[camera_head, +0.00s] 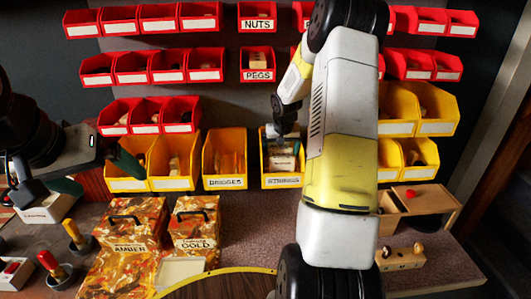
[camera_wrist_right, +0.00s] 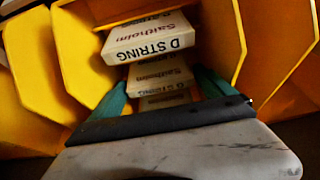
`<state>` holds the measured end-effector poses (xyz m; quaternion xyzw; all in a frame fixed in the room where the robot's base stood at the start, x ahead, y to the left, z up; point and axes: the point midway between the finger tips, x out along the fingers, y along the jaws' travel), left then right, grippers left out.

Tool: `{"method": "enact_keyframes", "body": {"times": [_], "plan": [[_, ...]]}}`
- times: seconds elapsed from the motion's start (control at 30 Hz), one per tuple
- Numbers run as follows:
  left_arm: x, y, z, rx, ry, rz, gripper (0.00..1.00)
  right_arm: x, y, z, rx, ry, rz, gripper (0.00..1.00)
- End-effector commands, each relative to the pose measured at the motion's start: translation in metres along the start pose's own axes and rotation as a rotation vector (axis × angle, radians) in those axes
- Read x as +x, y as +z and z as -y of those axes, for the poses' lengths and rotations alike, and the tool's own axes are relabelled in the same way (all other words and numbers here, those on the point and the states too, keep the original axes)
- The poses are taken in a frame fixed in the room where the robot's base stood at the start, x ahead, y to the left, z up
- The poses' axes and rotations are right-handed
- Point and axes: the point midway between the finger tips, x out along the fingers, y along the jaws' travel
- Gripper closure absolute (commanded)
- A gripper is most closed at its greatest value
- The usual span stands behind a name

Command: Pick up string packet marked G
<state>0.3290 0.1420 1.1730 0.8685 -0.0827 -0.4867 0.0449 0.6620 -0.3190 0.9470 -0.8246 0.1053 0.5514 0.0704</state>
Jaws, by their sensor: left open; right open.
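The yellow bin labelled STRINGS (camera_head: 283,182) is in the middle of the lower row in the head view. My right gripper (camera_wrist_right: 165,92) is inside this bin, open, with its green fingers apart on either side of the packets. In the right wrist view a pale packet reading Saltholm D STRING (camera_wrist_right: 150,38) lies uppermost, beyond the fingertips. More Saltholm packets (camera_wrist_right: 160,74) lie between the fingers, partly covered; I cannot read a G on any. In the head view my right arm and hand hide part of the bin. My left gripper (camera_head: 97,172) is open and empty at the left.
A yellow BRIDGES bin (camera_head: 224,182) stands left of the STRINGS bin, with red bins above, including PEGS (camera_head: 258,76). AMBER (camera_head: 128,245) and GOLD (camera_head: 196,244) boxes stand on the bench in front. A wooden box (camera_head: 425,200) is at right.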

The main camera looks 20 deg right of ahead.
Motion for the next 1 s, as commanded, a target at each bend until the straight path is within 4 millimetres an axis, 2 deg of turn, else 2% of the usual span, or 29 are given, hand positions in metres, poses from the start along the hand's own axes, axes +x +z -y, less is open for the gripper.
{"method": "enact_keyframes", "body": {"times": [0.2, 0.47, 0.77, 1.0], "plan": [[0.0, 0.0, 0.0, 0.0, 0.0, 0.0, 0.0, 0.001, 0.0, 0.0, 0.0, 0.0, -0.001, 0.07], [0.0, 0.0, 0.0, 0.0, 0.0, 0.0, 0.0, 0.0, 0.0, 0.0, 0.0, 0.0, -0.001, 0.57], [0.0, 0.0, 0.0, 0.0, 0.0, 0.0, 0.0, -0.001, -0.001, 0.0, 0.0, 0.0, -0.001, 0.57], [0.0, 0.0, 0.0, 0.0, 0.0, 0.0, 0.0, -0.01, -0.004, 0.004, 0.0, 0.0, -0.002, 0.57]]}}
